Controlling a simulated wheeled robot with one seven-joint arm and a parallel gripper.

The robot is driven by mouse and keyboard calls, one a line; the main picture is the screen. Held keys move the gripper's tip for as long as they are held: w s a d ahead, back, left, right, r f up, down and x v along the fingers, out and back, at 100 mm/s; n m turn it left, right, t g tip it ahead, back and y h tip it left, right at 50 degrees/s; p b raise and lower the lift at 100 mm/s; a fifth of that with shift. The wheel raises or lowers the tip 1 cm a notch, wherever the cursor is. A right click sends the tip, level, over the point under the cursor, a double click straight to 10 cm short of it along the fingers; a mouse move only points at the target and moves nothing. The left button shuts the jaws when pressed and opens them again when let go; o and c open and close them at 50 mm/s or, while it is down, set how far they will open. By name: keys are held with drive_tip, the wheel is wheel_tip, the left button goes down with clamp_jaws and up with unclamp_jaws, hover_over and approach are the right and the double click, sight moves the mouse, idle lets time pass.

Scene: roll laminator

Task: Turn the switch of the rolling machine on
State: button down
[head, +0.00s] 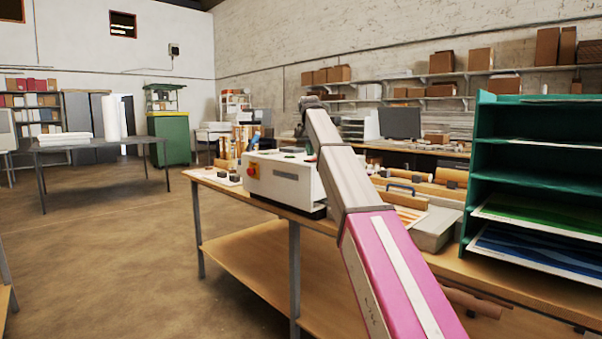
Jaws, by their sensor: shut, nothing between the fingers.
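The rolling machine (292,186) is a white box with dark lower edges on the wooden workbench (258,206), near the middle of the head view. A red knob on a yellow patch (252,171) is on its left end. Small green and dark parts show on its top. I cannot make out which part is the switch. My arm rises from the bottom right and covers the machine's right side. Its far end is a dark joint above and behind the machine. My gripper cannot be made out there, so its distance from the switch is hidden.
A green shelf rack (483,150) with printed sheets stands close on the right. Cardboard tubes (420,188) and a grey box (436,229) lie on the bench right of my arm. Open floor (110,250) lies to the left, before a grey table (85,146) and green cabinet (171,139).

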drive_tip(key=shift+r, duration=3.15)
